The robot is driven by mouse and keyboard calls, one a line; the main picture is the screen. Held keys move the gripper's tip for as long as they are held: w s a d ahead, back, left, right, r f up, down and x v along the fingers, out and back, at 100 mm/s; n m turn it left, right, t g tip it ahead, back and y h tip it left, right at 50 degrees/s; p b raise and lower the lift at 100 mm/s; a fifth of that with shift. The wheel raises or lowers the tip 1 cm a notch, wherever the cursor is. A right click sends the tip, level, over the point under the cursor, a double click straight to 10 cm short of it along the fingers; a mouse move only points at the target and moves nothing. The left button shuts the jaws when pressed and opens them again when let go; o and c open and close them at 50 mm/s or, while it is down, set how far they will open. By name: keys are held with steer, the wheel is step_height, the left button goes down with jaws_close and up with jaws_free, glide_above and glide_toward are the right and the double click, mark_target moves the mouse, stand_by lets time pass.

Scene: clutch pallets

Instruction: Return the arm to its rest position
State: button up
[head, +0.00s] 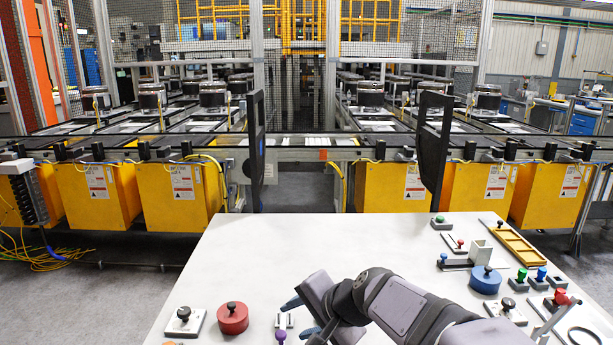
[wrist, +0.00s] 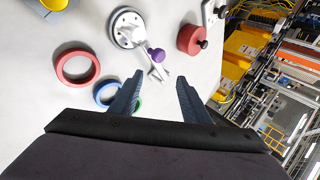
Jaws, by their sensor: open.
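My gripper (wrist: 157,94) shows in the wrist view with its two dark blue fingers apart and nothing between them. It hangs over the white table (wrist: 30,110). In the head view, my arm reaches in from the lower right, and a blue fingertip shows at its left end. A purple knob (wrist: 156,54) and a pale forked part lie beyond the fingertips. A blue ring (wrist: 101,89) is by the left finger, which partly hides a green ring (wrist: 138,105) behind it. The height above the table is hard to tell.
A red cylinder (head: 233,319) and a plate with a black knob (head: 184,321) stand left of my gripper. A blue cylinder (head: 486,281), several knobbed pieces and a yellow tray (head: 516,245) are at the right. The table's back middle (head: 310,235) is clear.

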steer(key=s+d+n+g+h+p, duration=0.1)
steer(key=s+d+p, duration=0.1)
steer(key=s, duration=0.1)
steer(key=s+d+f+n+g+h+p, duration=0.1)
steer(key=s+d+p, duration=0.1)
steer(key=s+d, duration=0.1)
steer(key=s+d+f+n+g+p, duration=0.1)
steer(key=s+d+n+p, duration=0.1)
steer(key=s+d+p, duration=0.1)
steer(key=shift+s+d+h, duration=0.15)
steer(key=shift+s+h, duration=0.25)
steer(key=shift+s, duration=0.4)
steer(key=s+d+n+g+h+p, duration=0.2)
steer(key=s+d, duration=0.5)
steer(key=s, duration=0.4)
steer(key=f+n+g+p, duration=0.1)
steer(key=n+p, duration=0.1)
steer(key=p, duration=0.1)
steer(key=shift+s+d+g+h, duration=0.3)
steer(key=shift+s+d+h, duration=0.05)
steer(key=shift+d+h, duration=0.05)
